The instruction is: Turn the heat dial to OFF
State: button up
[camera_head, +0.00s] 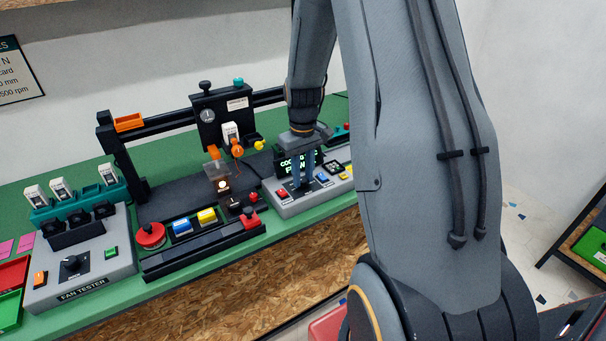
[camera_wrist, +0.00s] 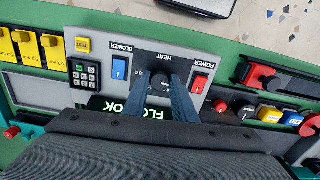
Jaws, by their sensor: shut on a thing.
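The heat dial (camera_wrist: 160,80) is a round black knob under the label HEAT on a light grey control panel (camera_wrist: 106,66). It shows in the wrist view between the red POWER switch (camera_wrist: 199,84) and the blue BLOWER switch (camera_wrist: 119,68). My gripper (camera_wrist: 162,84) is shut on the dial, one blue-grey finger on each side. In the head view my gripper (camera_head: 303,184) reaches down onto this panel from above, and the dial is hidden behind the fingers. The dial's pointer and setting marks are too small to read.
A dark display (camera_head: 292,163) with green text stands behind the panel, close to my gripper. To the left are a red mushroom button (camera_head: 150,235), a blue switch (camera_head: 181,226) and a yellow switch (camera_head: 207,216). A grey fan tester (camera_head: 85,268) stands farther left.

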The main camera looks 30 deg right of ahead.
aim_at(302, 180)
jog(key=shift+w+n, duration=0.1)
jog(key=shift+n, duration=0.4)
jog(key=o, duration=1)
jog(key=shift+o, duration=0.2)
jog(key=shift+r, duration=0.1)
jog(key=shift+r+b, duration=1.05)
jog(key=shift+r, duration=2.8)
